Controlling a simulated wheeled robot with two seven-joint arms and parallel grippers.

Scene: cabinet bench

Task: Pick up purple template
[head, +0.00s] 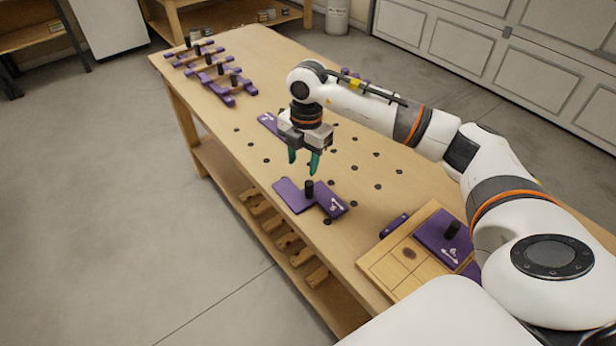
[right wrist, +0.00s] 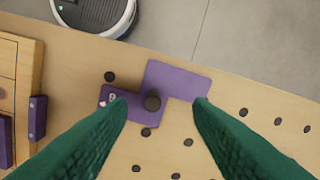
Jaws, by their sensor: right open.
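A purple template (head: 312,196) with a black knob lies flat on the wooden bench (head: 353,164), near its left edge. My right gripper (head: 304,167) is above the template, pointing down, with its green fingers apart and nothing between them. In the right wrist view the template (right wrist: 180,79) shows between and beyond the green fingertips (right wrist: 160,107), with its black knob near the middle of the gap. The fingers do not touch it. My left gripper is not in view.
A wooden box with another purple template (head: 444,238) on top stands at the near right. Several purple pieces with black knobs (head: 215,75) lie at the far end. Another purple piece (head: 268,123) lies behind my gripper. Black holes dot the bench. Wooden pieces (head: 289,241) sit on the lower shelf.

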